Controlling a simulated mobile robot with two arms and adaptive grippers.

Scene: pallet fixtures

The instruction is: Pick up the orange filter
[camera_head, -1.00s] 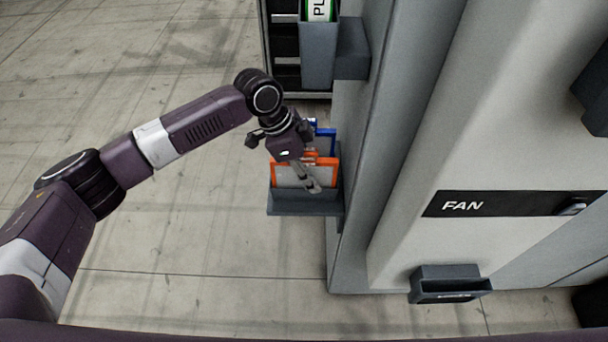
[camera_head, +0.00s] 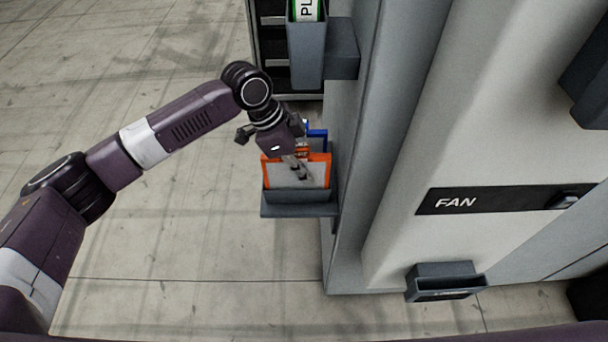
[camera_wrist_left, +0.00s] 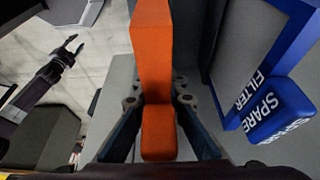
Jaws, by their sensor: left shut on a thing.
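The orange filter (camera_head: 281,175) has an orange frame around a grey panel and stands upright in a grey wall holder (camera_head: 300,209). My left gripper (camera_head: 298,168) is shut on its top edge. In the left wrist view, the fingers (camera_wrist_left: 158,98) sit on both sides of the orange handle (camera_wrist_left: 158,130). The filter's lower edge is hidden by the holder. My right gripper (camera_wrist_left: 72,44) shows at the upper left of the left wrist view, with its fingers apart and empty.
A blue filter (camera_head: 318,134) stands just behind the orange one; its tag (camera_wrist_left: 275,110) reads SPARE FILTER. The grey cabinet wall is close on the right, with a FAN label (camera_head: 456,202) and a small empty holder (camera_head: 446,282). Floor to the left is open.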

